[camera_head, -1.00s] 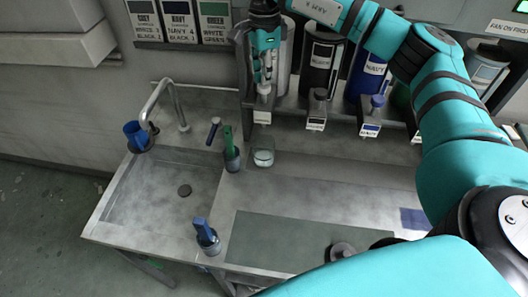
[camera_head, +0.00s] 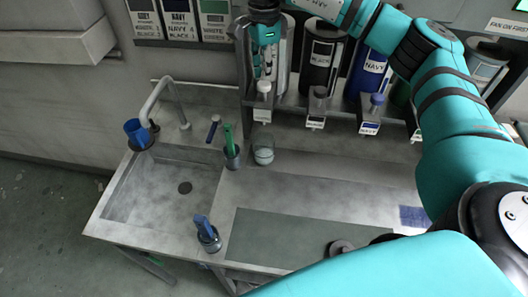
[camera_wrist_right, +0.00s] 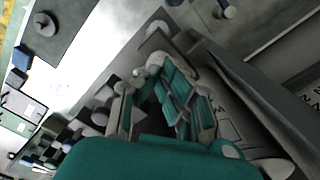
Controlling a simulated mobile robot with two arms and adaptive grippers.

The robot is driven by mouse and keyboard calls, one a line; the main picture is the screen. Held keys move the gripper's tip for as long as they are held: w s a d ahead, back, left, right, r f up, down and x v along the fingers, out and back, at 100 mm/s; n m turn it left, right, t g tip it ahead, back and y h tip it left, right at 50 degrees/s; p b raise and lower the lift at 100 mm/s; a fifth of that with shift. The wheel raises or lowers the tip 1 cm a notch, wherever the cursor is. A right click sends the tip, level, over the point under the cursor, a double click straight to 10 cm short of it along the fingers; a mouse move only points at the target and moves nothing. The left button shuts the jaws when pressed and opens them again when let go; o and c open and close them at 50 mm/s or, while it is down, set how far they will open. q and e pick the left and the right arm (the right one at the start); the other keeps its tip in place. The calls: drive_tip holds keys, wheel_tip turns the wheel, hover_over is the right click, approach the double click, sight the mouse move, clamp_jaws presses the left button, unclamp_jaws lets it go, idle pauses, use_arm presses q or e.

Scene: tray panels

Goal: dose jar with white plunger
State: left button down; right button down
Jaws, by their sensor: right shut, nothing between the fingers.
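My right gripper (camera_head: 264,78) reaches down in front of the white canister at the back of the bench. Its fingers are shut and empty, right above the white plunger (camera_head: 264,88); I cannot tell whether they touch it. A white label hangs on the front below this plunger. The clear glass jar (camera_head: 263,150) stands upright on the bench below the plunger, with something pale in its bottom. In the right wrist view my gripper's teal fingers (camera_wrist_right: 178,100) fill the middle. My left gripper is not in view.
The black plunger (camera_head: 318,93) and navy plunger (camera_head: 376,101) are to the right. A holder (camera_head: 231,158) with a green-handled tool stands left of the jar. A sink (camera_head: 165,190) with a tap is at left. A blue-handled tool in a cup (camera_head: 207,235) stands at the front. The grey mat (camera_head: 290,240) is mostly bare.

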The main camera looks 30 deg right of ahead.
sight(264, 83)
drive_tip(key=shift+f+b, duration=1.5)
drive_tip(key=shift+f, duration=0.9)
drive_tip(key=shift+r, duration=0.2)
drive_tip(key=shift+r+p, duration=1.6)
drive_tip(key=shift+r, duration=0.75)
drive_tip(key=shift+f, duration=0.2)
drive_tip(key=shift+f+b, duration=1.6)
drive_tip(key=shift+f, duration=0.65)
drive_tip(key=shift+r, duration=0.1)
drive_tip(key=shift+r+p, duration=1.55)
drive_tip(key=shift+r, duration=0.8)
